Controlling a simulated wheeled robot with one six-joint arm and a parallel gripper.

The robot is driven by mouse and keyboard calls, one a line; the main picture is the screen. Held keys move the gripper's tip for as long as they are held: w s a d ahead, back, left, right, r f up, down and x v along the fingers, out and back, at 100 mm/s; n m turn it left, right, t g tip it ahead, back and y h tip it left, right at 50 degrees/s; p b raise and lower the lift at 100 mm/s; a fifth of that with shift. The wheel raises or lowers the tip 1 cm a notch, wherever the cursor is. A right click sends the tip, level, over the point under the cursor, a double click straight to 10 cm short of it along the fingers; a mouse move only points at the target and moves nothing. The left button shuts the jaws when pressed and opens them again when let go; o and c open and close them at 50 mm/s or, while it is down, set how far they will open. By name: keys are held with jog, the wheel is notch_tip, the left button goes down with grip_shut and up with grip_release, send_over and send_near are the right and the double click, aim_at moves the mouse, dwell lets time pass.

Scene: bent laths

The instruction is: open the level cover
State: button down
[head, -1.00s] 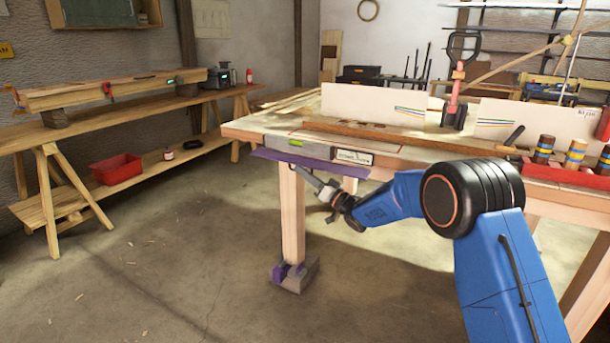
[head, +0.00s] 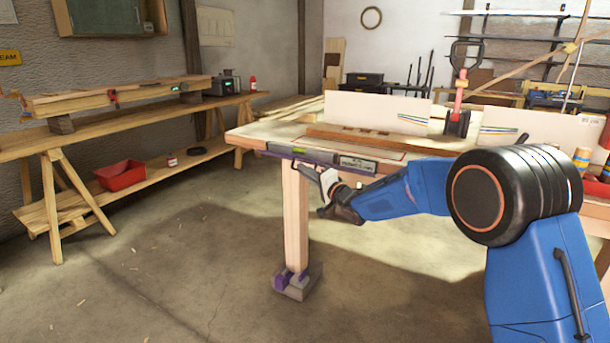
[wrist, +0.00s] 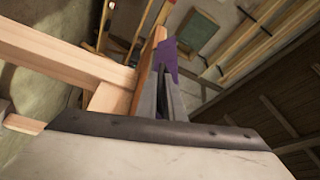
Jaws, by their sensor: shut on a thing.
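A spirit level (head: 357,165) with a green vial and a pale label lies along the front edge of the workbench (head: 262,131). A thin purple strip, which looks like its cover (head: 272,153), shows along the level's front edge and looks nearly edge-on. My gripper (head: 312,170) is at the level's front edge, reaching in from the right. In the wrist view my gripper (wrist: 172,98) is shut on the purple cover (wrist: 169,58), which sticks out beyond the fingertips. The head view does not show the grip clearly.
The bench leg (head: 295,215) stands just behind my gripper, on a grey and purple foot (head: 297,281). A brown wooden strip (head: 365,140) and white boards (head: 378,112) are on the bench. The floor at the left is clear up to a trestle bench (head: 110,138).

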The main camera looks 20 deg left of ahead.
jog(key=shift+w+d+m+h, duration=0.1)
jog(key=shift+w+m+h, duration=0.05)
jog(key=shift+m+h, duration=0.2)
dwell(0.3)
jog(key=c, duration=2.2)
grip_release()
jog(key=shift+d, duration=0.25)
jog(key=v, duration=1.7)
jog(key=shift+a+f, duration=0.1)
jog(key=shift+f, duration=0.15)
